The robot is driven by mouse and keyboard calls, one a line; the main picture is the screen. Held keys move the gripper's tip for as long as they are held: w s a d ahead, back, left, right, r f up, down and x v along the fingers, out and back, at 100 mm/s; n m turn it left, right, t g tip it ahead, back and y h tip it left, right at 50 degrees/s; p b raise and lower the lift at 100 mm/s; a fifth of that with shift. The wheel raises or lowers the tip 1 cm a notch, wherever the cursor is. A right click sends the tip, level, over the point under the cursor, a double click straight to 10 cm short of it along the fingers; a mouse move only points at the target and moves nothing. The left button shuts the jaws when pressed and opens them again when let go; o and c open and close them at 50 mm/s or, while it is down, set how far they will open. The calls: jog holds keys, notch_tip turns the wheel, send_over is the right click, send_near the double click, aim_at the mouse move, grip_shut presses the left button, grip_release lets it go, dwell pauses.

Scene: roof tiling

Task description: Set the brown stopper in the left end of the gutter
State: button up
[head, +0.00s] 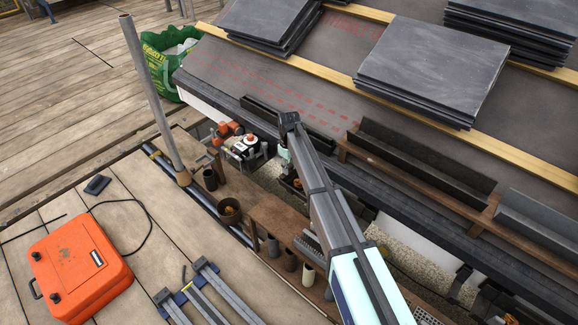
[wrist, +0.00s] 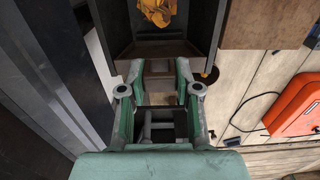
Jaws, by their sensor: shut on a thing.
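My gripper (head: 285,160) hangs at the end of my arm over the work strip below the eave, partly hidden by the arm. In the wrist view my gripper (wrist: 160,78) is shut on a small brown piece (wrist: 159,67), which looks like the brown stopper. The stopper cannot be made out in the head view. A dark trough-shaped gutter length (head: 420,160) lies along the eave to the right, with brown wood at its left end. Another dark length (head: 262,108) lies behind my arm. I cannot tell which length is the task's gutter.
A dark open tray (wrist: 205,20) with a crumpled yellow thing (wrist: 158,10) is just beyond my fingers. A brown bench (head: 275,215) with several pots, an upright pipe (head: 150,95) and an orange case (head: 80,265) stand nearby. Slate stacks (head: 430,65) lie on the roof.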

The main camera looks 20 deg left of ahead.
dwell(0.3)
jog(key=o, duration=1.5)
jog(key=shift+c, duration=0.2)
jog(key=shift+r+p, duration=3.3)
jog(key=shift+r, duration=1.25)
